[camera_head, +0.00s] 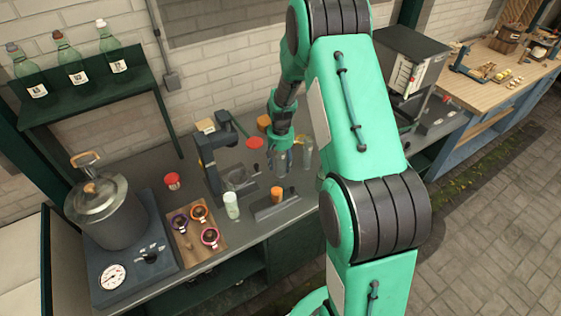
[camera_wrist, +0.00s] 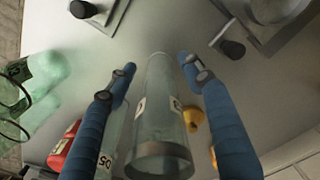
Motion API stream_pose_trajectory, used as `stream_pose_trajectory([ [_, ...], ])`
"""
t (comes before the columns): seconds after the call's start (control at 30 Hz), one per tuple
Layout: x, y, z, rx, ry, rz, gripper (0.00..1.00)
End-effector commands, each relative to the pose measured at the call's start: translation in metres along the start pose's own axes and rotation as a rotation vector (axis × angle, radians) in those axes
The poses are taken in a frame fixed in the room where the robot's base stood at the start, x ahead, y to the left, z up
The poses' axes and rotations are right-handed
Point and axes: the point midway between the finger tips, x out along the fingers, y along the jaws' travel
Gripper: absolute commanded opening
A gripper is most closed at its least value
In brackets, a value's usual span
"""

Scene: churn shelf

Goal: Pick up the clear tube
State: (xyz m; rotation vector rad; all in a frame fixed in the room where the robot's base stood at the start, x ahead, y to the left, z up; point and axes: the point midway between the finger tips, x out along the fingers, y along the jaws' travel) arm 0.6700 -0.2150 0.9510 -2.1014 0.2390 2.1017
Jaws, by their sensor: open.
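A clear tube (camera_wrist: 160,112) with a pale label stands between the two blue fingers of my gripper (camera_wrist: 157,66) in the wrist view. Its open rim faces the camera. The fingers are spread, with a visible gap on each side of the tube. In the head view my gripper (camera_head: 282,160) hangs fingers-down over the grey bench, and a clear glass shape (camera_head: 305,152) shows just to its right. Whether that shape is the same tube is hard to tell. My arm hides part of the bench behind it.
In the wrist view another clear vessel (camera_wrist: 110,140) stands behind the left finger. A red item (camera_wrist: 63,148), a yellow item (camera_wrist: 192,118) and green glass (camera_wrist: 38,80) are near. The head view shows a pale jar (camera_head: 232,206), an orange-topped item (camera_head: 277,194) and a metal pot (camera_head: 105,222).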

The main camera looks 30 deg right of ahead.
Motion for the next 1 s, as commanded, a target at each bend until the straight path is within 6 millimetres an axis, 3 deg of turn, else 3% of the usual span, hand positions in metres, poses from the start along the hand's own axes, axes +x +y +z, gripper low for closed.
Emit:
stream_pose_trajectory([
  [0.13,0.0,0.0,0.0,0.0,0.0,0.0,0.51],
  [0.17,0.0,0.0,0.0,0.0,0.0,0.0,0.47],
  [0.4,0.0,0.0,0.0,0.0,0.0,0.0,0.03],
  [0.77,-0.004,0.0,0.0,0.0,0.001,0.0,0.03],
  [1.0,-0.026,0.0,-0.001,0.0,0.003,0.0,0.03],
])
